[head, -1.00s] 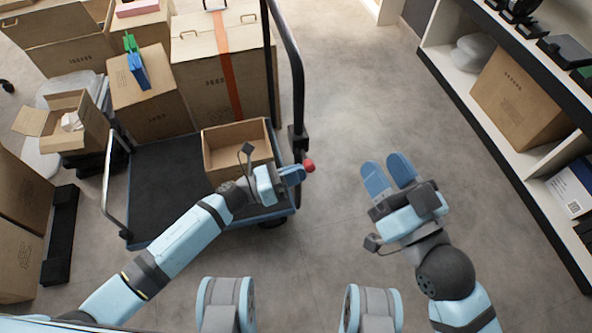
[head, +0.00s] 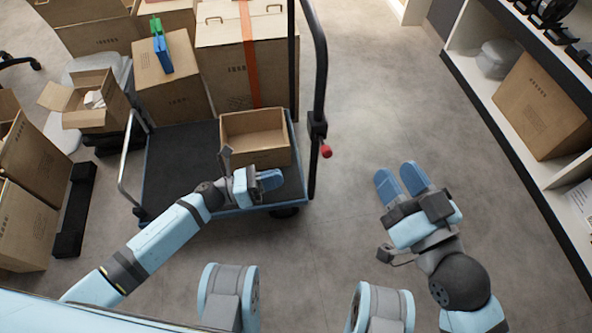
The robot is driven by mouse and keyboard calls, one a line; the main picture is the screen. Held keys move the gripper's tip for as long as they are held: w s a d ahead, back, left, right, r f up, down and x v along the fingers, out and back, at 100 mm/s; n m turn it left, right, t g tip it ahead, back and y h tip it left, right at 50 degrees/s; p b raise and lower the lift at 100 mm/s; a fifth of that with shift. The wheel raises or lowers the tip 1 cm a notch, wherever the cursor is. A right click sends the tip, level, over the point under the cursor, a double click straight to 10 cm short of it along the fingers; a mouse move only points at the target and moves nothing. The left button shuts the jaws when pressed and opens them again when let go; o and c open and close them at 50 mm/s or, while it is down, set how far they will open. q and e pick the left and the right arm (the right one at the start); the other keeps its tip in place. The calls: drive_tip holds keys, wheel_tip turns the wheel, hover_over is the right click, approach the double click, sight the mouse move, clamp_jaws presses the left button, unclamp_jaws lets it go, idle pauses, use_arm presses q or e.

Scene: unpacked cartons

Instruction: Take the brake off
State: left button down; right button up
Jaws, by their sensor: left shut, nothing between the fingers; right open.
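The brake lever has a red knob (head: 326,151) and hangs beside the black handle post of the blue-edged platform cart (head: 165,165). My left gripper (head: 275,180) is shut and empty over the cart's near edge, left of and a little nearer than the red knob, clear of it. My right gripper (head: 400,178) is open and empty above the bare floor, right of the cart. I cannot tell from this view whether the brake is on or off.
An open empty carton (head: 255,158) sits on the cart near the handle. Taller cartons (head: 245,65) stand behind it. A shelf unit (head: 505,125) with a carton runs along the right. Floor between cart and shelves is clear.

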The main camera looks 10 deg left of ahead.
use_arm(q)
drive_tip(key=shift+v, duration=1.35)
